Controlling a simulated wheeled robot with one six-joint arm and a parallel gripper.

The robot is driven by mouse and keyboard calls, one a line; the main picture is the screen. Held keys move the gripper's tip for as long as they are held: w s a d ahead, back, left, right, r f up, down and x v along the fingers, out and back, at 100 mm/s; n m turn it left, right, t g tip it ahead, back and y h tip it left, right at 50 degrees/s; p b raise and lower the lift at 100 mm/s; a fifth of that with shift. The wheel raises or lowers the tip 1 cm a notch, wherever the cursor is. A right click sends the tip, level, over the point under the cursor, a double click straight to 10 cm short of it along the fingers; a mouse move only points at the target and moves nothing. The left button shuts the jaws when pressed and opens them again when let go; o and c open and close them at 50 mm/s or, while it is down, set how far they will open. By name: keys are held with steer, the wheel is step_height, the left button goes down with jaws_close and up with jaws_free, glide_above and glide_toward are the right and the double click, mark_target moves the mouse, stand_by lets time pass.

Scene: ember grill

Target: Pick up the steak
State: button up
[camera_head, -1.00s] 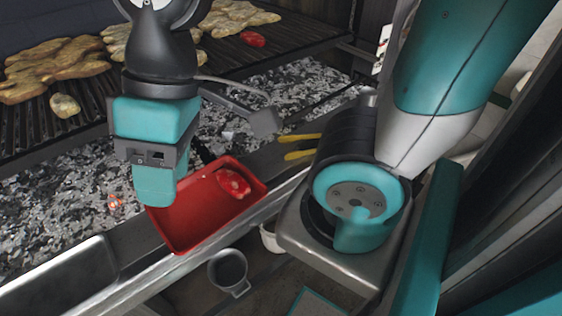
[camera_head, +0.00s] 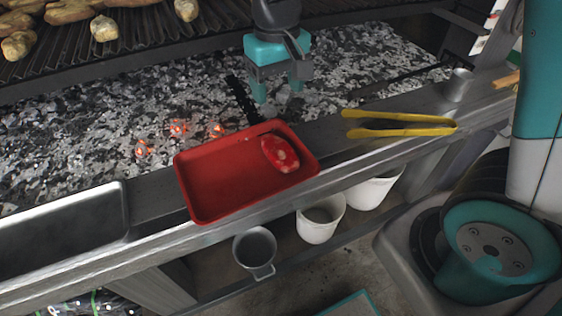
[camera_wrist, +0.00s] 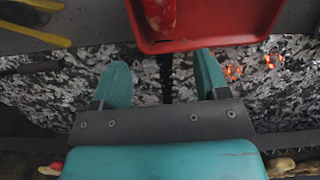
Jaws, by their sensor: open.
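The steak (camera_head: 280,153) is a small red piece of meat with a pale spot. It lies at the right end of the red tray (camera_head: 215,190), which sits on the grill's metal front ledge. In the wrist view the steak (camera_wrist: 160,14) shows at the top edge, partly cut off, inside the red tray (camera_wrist: 225,38). My gripper (camera_head: 277,95) is open and empty, above the ash bed just behind the tray. In the wrist view my gripper (camera_wrist: 165,78) has its two teal fingers apart, pointing toward the tray and short of the steak.
Yellow tongs (camera_head: 400,126) lie on the ledge right of the tray. A metal pan (camera_head: 65,235) is to the left. Glowing embers (camera_head: 178,128) lie in the ash behind the tray. A grey mug (camera_head: 255,250) and white buckets (camera_head: 320,218) are below the ledge.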

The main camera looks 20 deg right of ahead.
mark_target(279, 149)
step_height(279, 149, down, 16)
steer(key=shift+s+d+f+p, duration=0.1)
steer(key=shift+d+f+p, duration=0.1)
steer(key=shift+p, duration=0.25)
steer(key=c, duration=0.6)
steer(key=shift+a, duration=0.1)
steer(key=shift+r, duration=0.15)
